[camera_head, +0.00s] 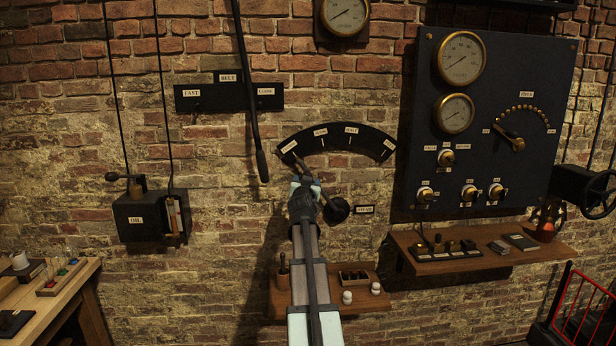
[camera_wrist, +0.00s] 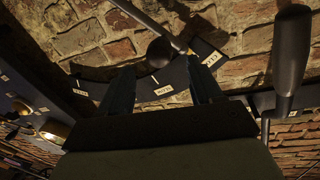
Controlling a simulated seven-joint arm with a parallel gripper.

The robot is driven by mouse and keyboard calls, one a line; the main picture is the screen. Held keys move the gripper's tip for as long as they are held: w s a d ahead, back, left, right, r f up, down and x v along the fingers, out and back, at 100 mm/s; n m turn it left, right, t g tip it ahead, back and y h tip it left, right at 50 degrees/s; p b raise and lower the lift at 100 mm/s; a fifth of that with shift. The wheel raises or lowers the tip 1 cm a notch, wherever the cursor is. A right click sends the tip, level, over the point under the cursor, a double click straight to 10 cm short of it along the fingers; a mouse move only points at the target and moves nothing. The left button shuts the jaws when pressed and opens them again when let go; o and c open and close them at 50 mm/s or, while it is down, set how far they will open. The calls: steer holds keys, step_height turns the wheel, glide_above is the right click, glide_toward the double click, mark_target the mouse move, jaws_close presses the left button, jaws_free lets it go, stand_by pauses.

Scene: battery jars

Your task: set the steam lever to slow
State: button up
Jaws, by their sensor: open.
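The steam lever's dark curved plate (camera_head: 335,140) is on the brick wall, with several small white labels along its arc. The lever's round hub (camera_head: 336,210) is below it, and its rod slants up and left toward the leftmost label. In the wrist view the rod (camera_wrist: 150,20) ends near a label, with a dark round knob (camera_wrist: 160,51) by its end. My gripper (camera_head: 303,182) is in front of the lever and hides part of it. Its fingers (camera_wrist: 163,82) are open, and the knob appears in the gap between them; contact cannot be told. The label words are hard to read.
A long black lever (camera_head: 261,160) hangs just left of my gripper; its handle (camera_wrist: 290,60) shows at right in the wrist view. A wooden shelf (camera_head: 375,301) with small items is below. A dark gauge panel (camera_head: 490,85) stands right.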

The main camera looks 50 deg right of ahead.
mark_target(308, 175)
steer(key=x, duration=0.9)
steer(key=shift+d, duration=0.1)
steer(key=shift+c, duration=0.3)
jaws_close()
